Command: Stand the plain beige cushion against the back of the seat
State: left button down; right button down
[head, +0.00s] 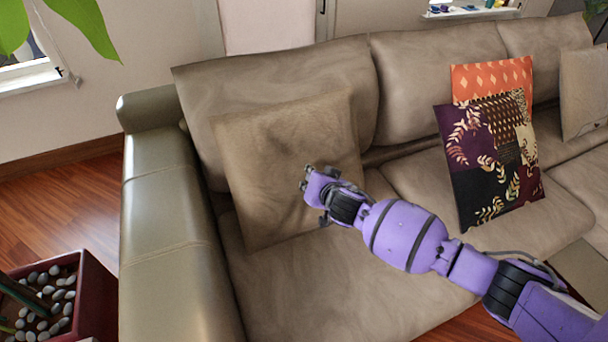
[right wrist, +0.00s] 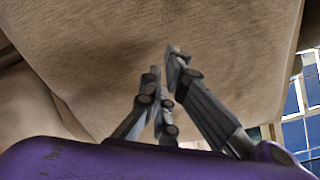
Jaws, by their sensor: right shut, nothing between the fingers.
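The plain beige cushion (head: 265,150) stands on the left seat of the sofa, leaning back against the backrest (head: 285,82) close to the left armrest. Its lower edge is on the seat (head: 330,290). In the right wrist view the cushion (right wrist: 85,60) fills much of the picture as a tan cloth face. My right gripper (head: 306,180) is in front of the cushion's face, near its right half. Its fingers (right wrist: 165,62) are shut and empty, pointing at the cloth. I cannot tell whether they touch it. My left gripper is out of view.
An orange patterned cushion (head: 490,78) and a dark patterned cushion (head: 490,165) lean further right. Another beige cushion (head: 584,92) is at the far right. The left armrest (head: 175,230) and a red planter with pebbles (head: 85,300) are at the left.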

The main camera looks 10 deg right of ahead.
aim_at(304, 175)
jog(key=shift+w+f, duration=0.1)
dwell(0.3)
